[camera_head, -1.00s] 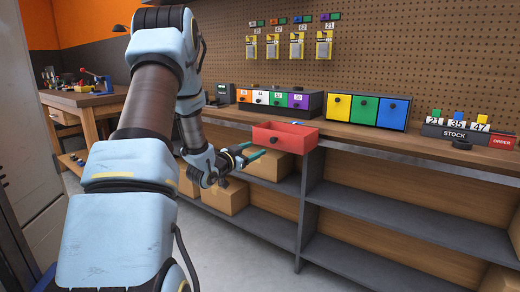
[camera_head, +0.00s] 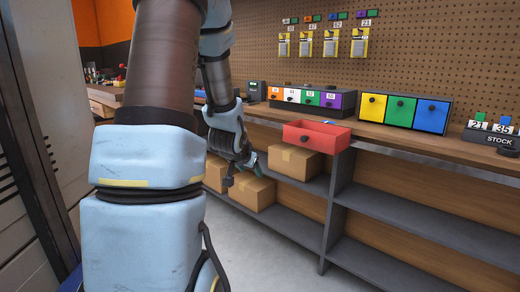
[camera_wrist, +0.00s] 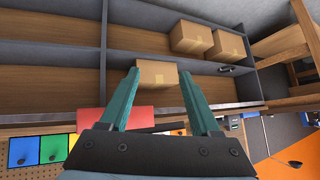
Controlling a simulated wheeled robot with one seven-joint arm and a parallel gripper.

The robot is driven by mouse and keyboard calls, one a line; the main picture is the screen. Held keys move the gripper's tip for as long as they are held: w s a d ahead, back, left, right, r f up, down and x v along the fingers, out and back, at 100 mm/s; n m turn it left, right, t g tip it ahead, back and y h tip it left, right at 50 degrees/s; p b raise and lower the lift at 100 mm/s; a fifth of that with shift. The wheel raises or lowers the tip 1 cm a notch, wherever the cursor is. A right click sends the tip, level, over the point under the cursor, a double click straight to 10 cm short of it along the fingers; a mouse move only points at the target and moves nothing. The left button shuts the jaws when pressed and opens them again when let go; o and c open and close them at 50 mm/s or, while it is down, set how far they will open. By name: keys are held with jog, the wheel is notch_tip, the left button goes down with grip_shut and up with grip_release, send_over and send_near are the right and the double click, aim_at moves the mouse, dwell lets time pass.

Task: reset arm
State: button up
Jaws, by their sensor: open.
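My arm rises on the left of the head view and reaches toward the shelf unit. My gripper (camera_head: 252,163) hangs left of the red drawer (camera_head: 316,135), apart from it and near the cardboard boxes. In the wrist view its two teal fingers (camera_wrist: 157,98) are spread wide with nothing held between them. A cardboard box (camera_wrist: 157,74) shows beyond the fingertips. The red drawer sticks out from the worktop's front edge; it also shows in the wrist view (camera_wrist: 110,118), partly hidden behind the fingers.
Cardboard boxes (camera_head: 250,191) sit on the shelves below. The floor (camera_head: 262,255) before the shelves is clear. A grey cabinet (camera_head: 28,120) stands close on the left.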

jog(key=s+a+n+g+y+p, duration=0.15)
jog(key=s+g, duration=0.25)
jog(key=s, duration=0.7)
jog(key=s+a+n+g+y, duration=0.1)
jog(key=s+a+n+g, duration=0.15)
jog(key=s, duration=0.85)
jog(key=w+p+v, duration=0.2)
jog(key=p+v, duration=0.9)
jog(key=v, duration=0.1)
jog(key=shift+w+r+g, duration=0.25)
jog(key=shift+w+g, duration=0.1)
jog(key=shift+w, duration=0.1)
jog(key=shift+h, duration=0.25)
jog(key=shift+c, duration=0.4)
